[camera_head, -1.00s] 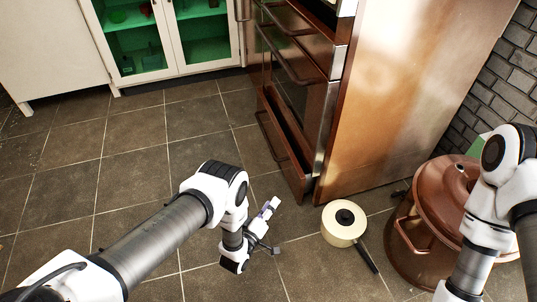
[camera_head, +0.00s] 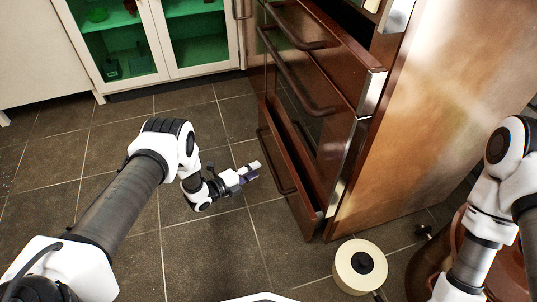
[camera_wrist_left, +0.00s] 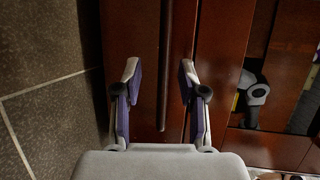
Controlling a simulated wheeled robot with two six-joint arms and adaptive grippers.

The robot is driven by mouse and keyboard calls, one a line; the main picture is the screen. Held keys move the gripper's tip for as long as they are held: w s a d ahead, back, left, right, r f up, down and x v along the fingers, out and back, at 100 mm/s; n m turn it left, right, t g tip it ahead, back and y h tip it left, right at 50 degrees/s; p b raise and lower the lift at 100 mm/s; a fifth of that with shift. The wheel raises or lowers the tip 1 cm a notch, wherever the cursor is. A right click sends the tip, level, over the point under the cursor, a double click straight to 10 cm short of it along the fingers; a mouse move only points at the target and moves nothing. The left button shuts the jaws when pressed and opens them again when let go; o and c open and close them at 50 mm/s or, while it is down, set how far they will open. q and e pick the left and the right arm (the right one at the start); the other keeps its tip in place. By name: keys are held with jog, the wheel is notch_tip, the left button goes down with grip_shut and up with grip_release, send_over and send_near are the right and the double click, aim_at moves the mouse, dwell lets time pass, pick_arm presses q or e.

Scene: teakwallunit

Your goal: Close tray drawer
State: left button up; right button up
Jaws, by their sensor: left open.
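The tray drawer (camera_head: 284,171) is the low brown drawer at the bottom of the copper-coloured oven unit. It stands pulled out, with a dark gap showing behind its front. A long bar handle (camera_head: 275,163) runs along that front. My left gripper (camera_head: 256,168) is open and empty, just left of the drawer front and pointing at it. In the left wrist view the bar handle (camera_wrist_left: 165,65) lies between the two open fingers (camera_wrist_left: 160,85), with the brown drawer front (camera_wrist_left: 217,50) behind it. I cannot tell whether the fingers touch it. My right gripper is out of view.
The oven unit (camera_head: 400,150) has higher fronts with bar handles, and an upper one also sticks out. A white glass-door cabinet (camera_head: 150,35) stands behind. Tiled floor at left is clear.

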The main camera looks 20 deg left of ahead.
aim_at(269, 159)
pick_arm(q)
jog(key=b+x, duration=0.4)
jog(key=x, duration=0.3)
jog(key=shift+w+a+r+b, duration=0.1)
jog(key=shift+w+a+b, duration=0.05)
jog(key=shift+w+b, duration=0.15)
jog(key=shift+w+r, duration=0.1)
jog(key=shift+w, duration=0.05)
jog(key=shift+r, duration=0.1)
grip_shut()
